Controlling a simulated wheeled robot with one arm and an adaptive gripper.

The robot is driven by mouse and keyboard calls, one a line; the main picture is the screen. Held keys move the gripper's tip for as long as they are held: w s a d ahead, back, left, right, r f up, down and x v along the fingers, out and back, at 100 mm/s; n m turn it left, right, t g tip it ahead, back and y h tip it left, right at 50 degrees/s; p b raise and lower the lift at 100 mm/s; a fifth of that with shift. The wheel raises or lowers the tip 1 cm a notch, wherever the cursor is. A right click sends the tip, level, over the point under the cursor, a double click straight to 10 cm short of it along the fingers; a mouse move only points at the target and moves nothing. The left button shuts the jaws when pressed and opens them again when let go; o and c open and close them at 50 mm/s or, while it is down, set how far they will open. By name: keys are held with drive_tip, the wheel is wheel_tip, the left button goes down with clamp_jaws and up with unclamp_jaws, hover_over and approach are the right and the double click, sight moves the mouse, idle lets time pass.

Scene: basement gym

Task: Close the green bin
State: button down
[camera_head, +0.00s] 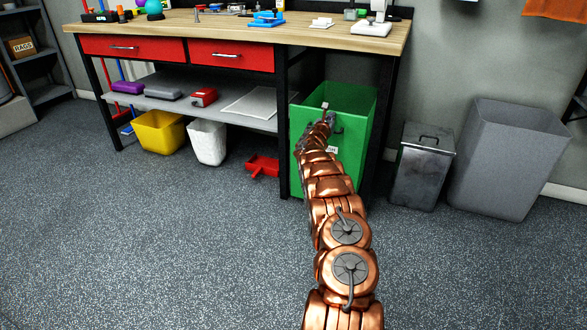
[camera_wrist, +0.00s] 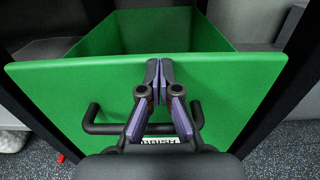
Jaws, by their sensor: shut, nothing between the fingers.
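The green bin (camera_head: 350,100) is under the right end of the workbench, and its open top shows its empty-looking inside. In the wrist view, the green bin (camera_wrist: 90,80) fills most of the picture, with a dark bar handle and a partly hidden label on its front panel. My gripper (camera_head: 325,108) is at the front of the bin, near its top edge. In the wrist view, my gripper (camera_wrist: 158,64) has its fingertips together, in front of the panel near the top edge. I cannot tell whether they touch it.
The workbench (camera_head: 250,27) has black legs close on both sides of the bin. A metal lidded bin (camera_head: 422,165) and a grey bin (camera_head: 510,160) stand to the right. A yellow bin (camera_head: 160,132), white bin (camera_head: 207,142) and red dustpan (camera_head: 262,166) are left. The front floor is clear.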

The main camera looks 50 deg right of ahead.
drive_tip(key=shift+d+r, duration=0.15)
drive_tip(key=shift+s+d+r, duration=0.2)
drive_tip(key=shift+s+r, duration=0.05)
drive_tip(key=shift+s, duration=0.05)
drive_tip(key=shift+b, duration=0.35)
drive_tip(key=a+b, duration=0.1)
drive_tip(key=b, duration=0.1)
drive_tip(key=shift+s+a+f+b, duration=0.1)
drive_tip(key=shift+a+f+b, duration=0.2)
drive_tip(key=shift+a+f, duration=0.1)
drive_tip(key=v, duration=1.2)
drive_tip(key=shift+a, duration=0.35)
